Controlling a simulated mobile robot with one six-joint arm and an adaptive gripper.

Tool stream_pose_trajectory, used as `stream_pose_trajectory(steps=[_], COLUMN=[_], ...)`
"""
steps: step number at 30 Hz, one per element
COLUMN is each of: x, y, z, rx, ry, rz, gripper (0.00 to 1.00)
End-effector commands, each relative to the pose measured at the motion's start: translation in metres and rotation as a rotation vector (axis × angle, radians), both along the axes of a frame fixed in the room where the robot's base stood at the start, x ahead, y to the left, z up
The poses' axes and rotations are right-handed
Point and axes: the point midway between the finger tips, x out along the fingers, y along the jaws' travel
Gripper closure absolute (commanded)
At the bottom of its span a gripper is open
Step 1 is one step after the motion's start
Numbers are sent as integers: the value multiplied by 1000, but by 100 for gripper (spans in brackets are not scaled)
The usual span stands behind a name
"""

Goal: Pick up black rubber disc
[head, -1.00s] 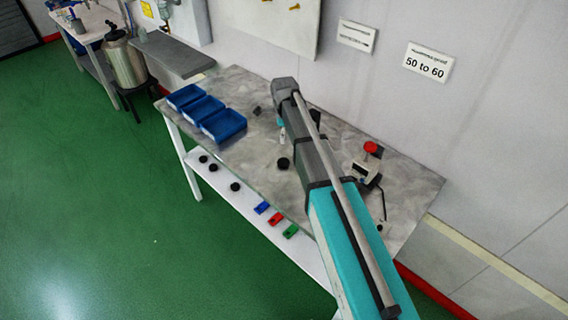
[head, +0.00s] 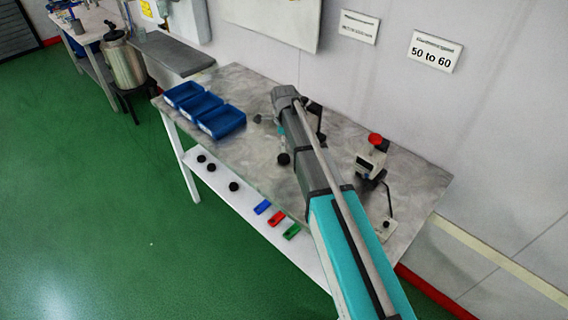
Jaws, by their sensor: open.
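A black rubber disc (head: 283,158) lies on the grey worktable, close to the left side of my arm in the picture. Three more black discs, one of them here (head: 233,186), rest on the white lower shelf, apart from each other. My arm reaches up over the table from the lower right. My gripper (head: 319,131) shows only as small dark parts beside the far end of the arm, which hides much of it. It is open, above the table and beyond the nearest disc. Nothing is seen held.
Three blue bins (head: 203,110) stand at the table's left end. Small blue, red and green pieces (head: 277,218) lie along the shelf. A device with a red knob (head: 372,158) stands right of my arm. A small dark object (head: 257,118) is left of the wrist.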

Motion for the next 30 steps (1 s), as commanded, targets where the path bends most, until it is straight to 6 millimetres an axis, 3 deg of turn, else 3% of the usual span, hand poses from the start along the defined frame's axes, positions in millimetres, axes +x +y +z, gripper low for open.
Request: stream_pose_trajectory(steps=[7,23,30], x=[0,0,0], y=[0,-1,0], z=[-18,-20,-30], rx=[0,0,0], ry=[0,0,0], rz=[0,-1,-1], gripper=[0,0,0])
